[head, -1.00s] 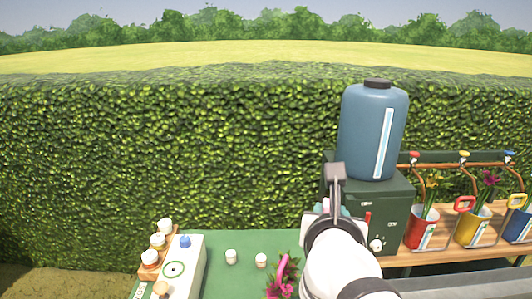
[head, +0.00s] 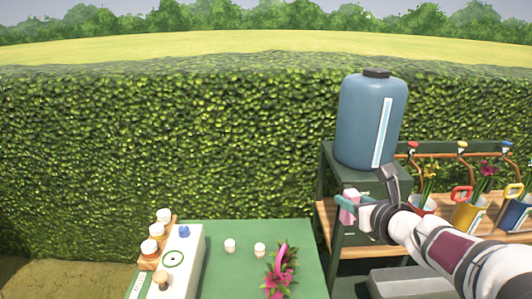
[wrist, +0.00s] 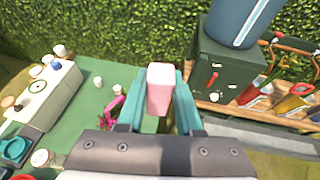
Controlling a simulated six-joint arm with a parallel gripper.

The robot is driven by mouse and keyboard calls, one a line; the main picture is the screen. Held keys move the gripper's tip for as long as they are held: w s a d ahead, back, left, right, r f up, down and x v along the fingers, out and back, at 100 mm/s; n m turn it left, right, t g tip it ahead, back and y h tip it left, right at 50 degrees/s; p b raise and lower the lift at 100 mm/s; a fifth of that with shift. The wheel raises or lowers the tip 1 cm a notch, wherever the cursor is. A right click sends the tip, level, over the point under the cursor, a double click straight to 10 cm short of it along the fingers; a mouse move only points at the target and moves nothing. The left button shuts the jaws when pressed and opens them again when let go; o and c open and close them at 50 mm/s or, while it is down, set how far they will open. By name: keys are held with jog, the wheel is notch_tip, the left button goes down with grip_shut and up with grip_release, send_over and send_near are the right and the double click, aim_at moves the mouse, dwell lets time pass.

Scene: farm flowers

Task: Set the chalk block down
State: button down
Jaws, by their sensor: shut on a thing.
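The chalk block is a pink block with a paler top. It shows in the head view (head: 349,206) and in the wrist view (wrist: 160,90). My gripper (head: 352,202) has teal fingers and is shut on the block. In the wrist view its fingers (wrist: 160,98) stand on both sides of the block. The block is held up in the air, in front of the green cabinet and right of the green table top (head: 230,275).
A white device (head: 185,262) with knobs stands at the table's left, beside several small jars (head: 157,232). Two white pots (head: 230,246) and pink flowers (head: 281,270) are on the table. A blue tank (head: 372,120) stands on the cabinet. Flower buckets (head: 470,213) line the right shelf.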

jog(key=w+d+f+n+y, duration=0.3)
jog(key=w+f, duration=1.2)
jog(key=f, duration=0.4)
jog(key=shift+g, duration=0.4)
jog(key=w+a+f, duration=0.2)
jog(key=a+f, duration=0.1)
jog(key=w+a+f, duration=0.2)
jog(key=a+f, duration=0.2)
jog(key=w+a+f, duration=0.2)
jog(key=a+f, duration=0.1)
jog(key=f, duration=0.1)
jog(key=shift+a+f, duration=0.15)
jog(key=shift+f, duration=0.1)
jog(key=shift+f, duration=0.1)
jog(key=c, duration=0.6)
grip_release()
